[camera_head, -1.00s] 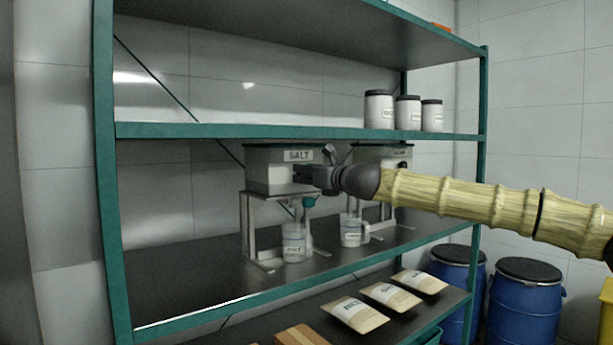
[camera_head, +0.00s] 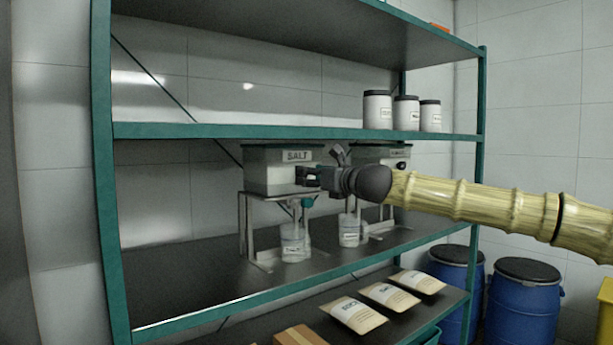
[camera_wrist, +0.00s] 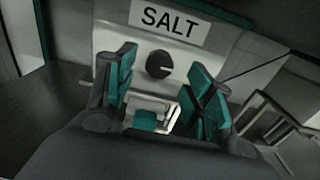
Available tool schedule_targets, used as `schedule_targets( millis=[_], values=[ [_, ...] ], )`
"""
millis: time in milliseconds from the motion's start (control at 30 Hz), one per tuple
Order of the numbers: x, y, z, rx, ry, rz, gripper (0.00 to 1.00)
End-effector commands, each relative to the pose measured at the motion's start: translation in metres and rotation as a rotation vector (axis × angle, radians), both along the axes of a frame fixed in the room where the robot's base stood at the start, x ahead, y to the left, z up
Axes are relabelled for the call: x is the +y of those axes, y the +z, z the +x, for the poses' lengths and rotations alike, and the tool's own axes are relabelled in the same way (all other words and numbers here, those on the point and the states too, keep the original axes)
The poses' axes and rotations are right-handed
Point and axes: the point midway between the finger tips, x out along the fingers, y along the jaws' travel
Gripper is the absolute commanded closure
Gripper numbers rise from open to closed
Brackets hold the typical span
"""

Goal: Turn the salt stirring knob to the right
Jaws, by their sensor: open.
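The salt stirring knob (camera_wrist: 159,64) is round and black, with a light pointer mark on its right side. It sits on the front of the salt box (camera_head: 262,172), below the SALT label (camera_wrist: 171,21). In the head view my gripper hides the knob. My gripper (camera_wrist: 163,88) is open, with teal finger pads to the left and right of the knob in the wrist view. The knob lies between and beyond the fingertips; I cannot tell any contact. In the head view my gripper (camera_head: 308,176) is at the box's front right.
A clear beaker (camera_head: 293,243) stands under the salt box, and another beaker (camera_head: 349,231) stands under the second box (camera_head: 378,156) to the right. The upper shelf edge (camera_head: 300,132) runs close above my gripper. The shelf at left is free.

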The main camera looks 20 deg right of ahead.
Motion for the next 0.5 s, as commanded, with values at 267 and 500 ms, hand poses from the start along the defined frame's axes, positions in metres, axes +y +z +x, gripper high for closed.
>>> schedule_targets(
  millis=[267,500],
  values=[
    [-0.018,0.001,-0.047,-0.002,-0.001,0.003,0.47],
    [-0.028,0.0,-0.074,0.0,0.0,0.003,0.47]
  ],
)
